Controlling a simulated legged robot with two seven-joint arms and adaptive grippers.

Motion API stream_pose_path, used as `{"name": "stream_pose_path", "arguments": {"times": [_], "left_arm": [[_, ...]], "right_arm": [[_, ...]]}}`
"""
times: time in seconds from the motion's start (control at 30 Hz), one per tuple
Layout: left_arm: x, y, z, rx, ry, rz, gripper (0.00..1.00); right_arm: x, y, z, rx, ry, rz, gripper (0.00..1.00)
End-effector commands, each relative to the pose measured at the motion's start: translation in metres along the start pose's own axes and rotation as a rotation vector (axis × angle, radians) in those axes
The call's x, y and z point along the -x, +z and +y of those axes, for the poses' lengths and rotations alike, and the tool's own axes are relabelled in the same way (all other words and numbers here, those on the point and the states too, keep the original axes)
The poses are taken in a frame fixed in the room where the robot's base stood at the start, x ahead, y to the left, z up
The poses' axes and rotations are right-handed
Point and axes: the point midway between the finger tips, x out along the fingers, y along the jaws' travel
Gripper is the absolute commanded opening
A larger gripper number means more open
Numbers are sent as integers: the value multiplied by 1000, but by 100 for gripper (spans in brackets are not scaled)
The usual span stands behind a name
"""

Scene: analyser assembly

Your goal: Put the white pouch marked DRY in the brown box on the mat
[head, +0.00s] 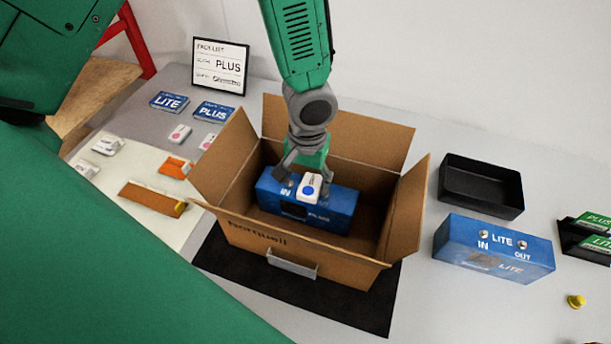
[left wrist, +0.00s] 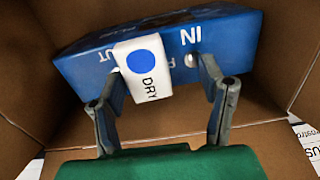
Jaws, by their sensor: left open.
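The brown box (head: 250,240) stands open on the black mat (head: 345,312), its flaps folded out. A blue PLUS unit (head: 335,212) lies inside it and also shows in the left wrist view (left wrist: 225,35). The white pouch marked DRY (head: 308,189), with a blue dot, is inside the box, on or against the blue unit. Its lettering shows in the left wrist view (left wrist: 150,85). My left gripper (head: 306,172) reaches into the box with its fingers apart on either side of the pouch. A gap shows beside the pouch in the wrist view. My right gripper is not in view.
A blue LITE unit (head: 490,248) and a black tray (head: 480,188) stand right of the box. A PLUS pack list (head: 220,66) stands at the back. Pink-marked pouches (head: 180,133) and an orange tray (head: 174,168) lie left. The box flaps surround my left gripper.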

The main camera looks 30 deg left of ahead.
Motion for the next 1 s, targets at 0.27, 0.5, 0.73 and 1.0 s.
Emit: {"name": "stream_pose_path", "arguments": {"times": [0.27,0.5,0.73,1.0], "left_arm": [[24,0,-1,0,0,0,63],[40,0,-3,0,2,-1,63],[56,0,-2,0,1,0,63],[75,0,-2,0,0,1,63]], "right_arm": [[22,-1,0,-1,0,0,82],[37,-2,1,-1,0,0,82],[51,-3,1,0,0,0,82],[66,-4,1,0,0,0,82]]}}
